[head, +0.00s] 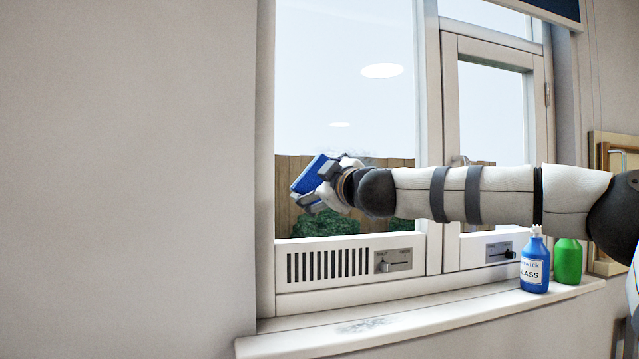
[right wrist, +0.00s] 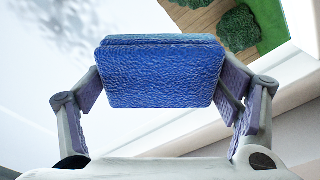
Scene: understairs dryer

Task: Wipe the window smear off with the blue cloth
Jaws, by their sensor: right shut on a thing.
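The blue cloth (head: 309,174) is a thick folded pad held in front of the left window pane (head: 345,60). My right gripper (head: 318,187) is shut on it; in the right wrist view the cloth (right wrist: 160,75) sits between both fingers. I cannot tell whether the cloth touches the glass. A faint grey mottled patch (right wrist: 50,40) shows on the pale area at the left of the right wrist view; it may be the window smear. In the head view no smear is clear on the glass, and my arm and gripper hide part of it. My left gripper is out of view.
The sill (head: 440,325) carries a dark smudge (head: 366,325), a blue bottle (head: 534,265) and a green bottle (head: 568,262) at its right. A vent (head: 328,264) lies under the left pane. A hinged window (head: 492,110) is at right, partly behind my arm.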

